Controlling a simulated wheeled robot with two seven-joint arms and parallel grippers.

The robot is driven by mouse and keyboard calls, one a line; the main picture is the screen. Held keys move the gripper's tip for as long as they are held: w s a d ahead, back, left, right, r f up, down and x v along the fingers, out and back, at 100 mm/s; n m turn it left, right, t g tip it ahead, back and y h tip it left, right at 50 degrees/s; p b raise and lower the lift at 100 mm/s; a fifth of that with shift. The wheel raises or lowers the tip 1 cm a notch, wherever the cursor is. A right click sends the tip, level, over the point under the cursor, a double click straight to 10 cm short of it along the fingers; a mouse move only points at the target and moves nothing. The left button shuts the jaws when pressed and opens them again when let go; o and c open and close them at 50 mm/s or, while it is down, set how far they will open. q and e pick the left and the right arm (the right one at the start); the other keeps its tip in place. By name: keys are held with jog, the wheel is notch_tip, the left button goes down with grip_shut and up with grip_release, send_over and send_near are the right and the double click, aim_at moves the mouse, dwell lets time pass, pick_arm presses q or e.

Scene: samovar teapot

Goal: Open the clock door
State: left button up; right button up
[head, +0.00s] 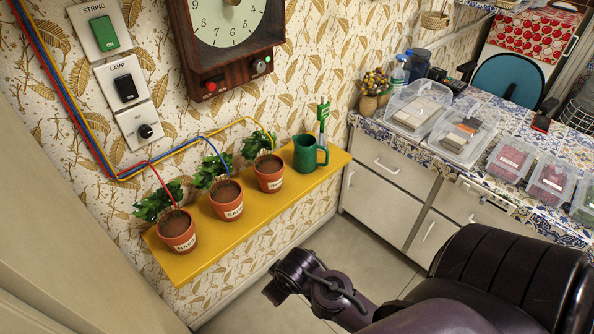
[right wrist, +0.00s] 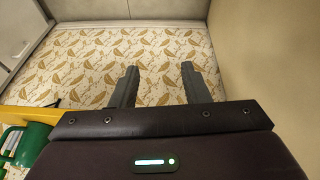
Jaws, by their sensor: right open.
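The wall clock (head: 228,32) has a dark wooden case and a pale green face, cut off by the top edge of the head view. A red button (head: 211,87) and a round knob (head: 259,67) sit on its lower front. I cannot tell from this view whether its door is shut. My right arm comes in from the lower right of the head view, below and to the right of the clock, apart from it. My right gripper's two fingers (right wrist: 157,85) are apart and empty in the right wrist view, before patterned wallpaper. My left gripper is not in view.
A yellow shelf (head: 243,207) under the clock holds several potted plants and a green mug (head: 308,153); the mug also shows in the right wrist view (right wrist: 32,142). Switches line the wall at left. A tiled counter (head: 455,165) with plastic boxes stands at right.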

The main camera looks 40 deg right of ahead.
jog(key=w+d+r+m+t+h, duration=0.1)
jog(key=w+d+r+t, duration=0.3)
jog(key=w+d+r, duration=0.7)
jog(key=w+d+r+t+h, duration=0.1)
jog(key=w+d+r+t, duration=0.55)
jog(key=r, duration=0.75)
jog(key=w+d+r+t+y, duration=0.1)
jog(key=d+r, duration=0.3)
jog(key=r, duration=0.5)
jog(key=w+d+r+t+y, duration=0.15)
jog(key=d+r, duration=0.25)
jog(key=r, duration=0.5)
jog(key=w+d+r+t+y, duration=0.15)
jog(key=d+r, duration=0.25)
jog(key=r, duration=0.5)
jog(key=w+p, duration=0.5)
jog(key=w, duration=0.3)
jog(key=shift+a+r+h, duration=0.2)
jog(key=shift+r+h, duration=0.05)
jog(key=shift+h, duration=0.05)
jog(key=shift+g, duration=0.25)
grip_shut()
